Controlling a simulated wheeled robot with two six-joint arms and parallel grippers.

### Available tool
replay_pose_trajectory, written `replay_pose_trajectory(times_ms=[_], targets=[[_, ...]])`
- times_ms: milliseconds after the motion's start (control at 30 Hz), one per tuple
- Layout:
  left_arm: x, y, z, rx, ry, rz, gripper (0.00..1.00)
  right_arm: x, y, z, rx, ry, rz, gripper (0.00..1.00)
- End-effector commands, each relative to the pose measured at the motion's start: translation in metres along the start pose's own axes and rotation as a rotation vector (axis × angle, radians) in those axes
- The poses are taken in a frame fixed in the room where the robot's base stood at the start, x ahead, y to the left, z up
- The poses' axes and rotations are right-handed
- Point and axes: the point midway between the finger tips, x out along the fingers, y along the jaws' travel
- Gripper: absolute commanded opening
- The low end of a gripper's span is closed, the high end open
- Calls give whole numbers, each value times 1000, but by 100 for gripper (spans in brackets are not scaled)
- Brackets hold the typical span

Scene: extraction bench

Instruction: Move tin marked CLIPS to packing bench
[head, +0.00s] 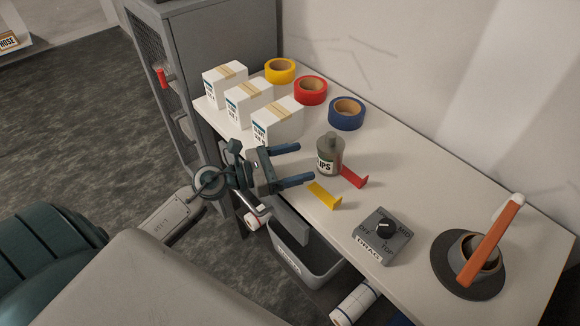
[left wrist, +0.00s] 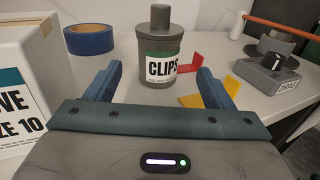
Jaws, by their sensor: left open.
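The tin marked CLIPS (head: 329,160) is a grey-green can with a knobbed lid and a white and green label. It stands upright on the white bench. In the left wrist view the tin (left wrist: 160,50) stands beyond and between the fingertips, with its CLIPS label facing me. My left gripper (head: 297,164) is open and empty, its two blue fingers pointing at the tin with a gap before it. It also shows in the left wrist view (left wrist: 160,78). My right gripper is not in view, and I cannot tell which surface is the packing bench.
Three white boxes (head: 276,120) and yellow, red and blue tape rolls (head: 346,113) stand behind the gripper. Yellow (head: 324,195) and red (head: 353,177) brackets lie by the tin. A dial box (head: 382,236) and a round holder (head: 468,265) with an orange-handled tool stand to the right.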

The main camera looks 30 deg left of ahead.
Motion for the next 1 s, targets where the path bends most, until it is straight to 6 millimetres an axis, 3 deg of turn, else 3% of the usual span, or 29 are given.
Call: replay_pose_trajectory(times_ms=[233, 1000], targets=[[-12, 0, 0, 0, 1, 0, 76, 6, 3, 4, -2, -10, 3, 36], [-12, 0, 0, -1, 1, 0, 76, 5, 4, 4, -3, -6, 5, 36]])
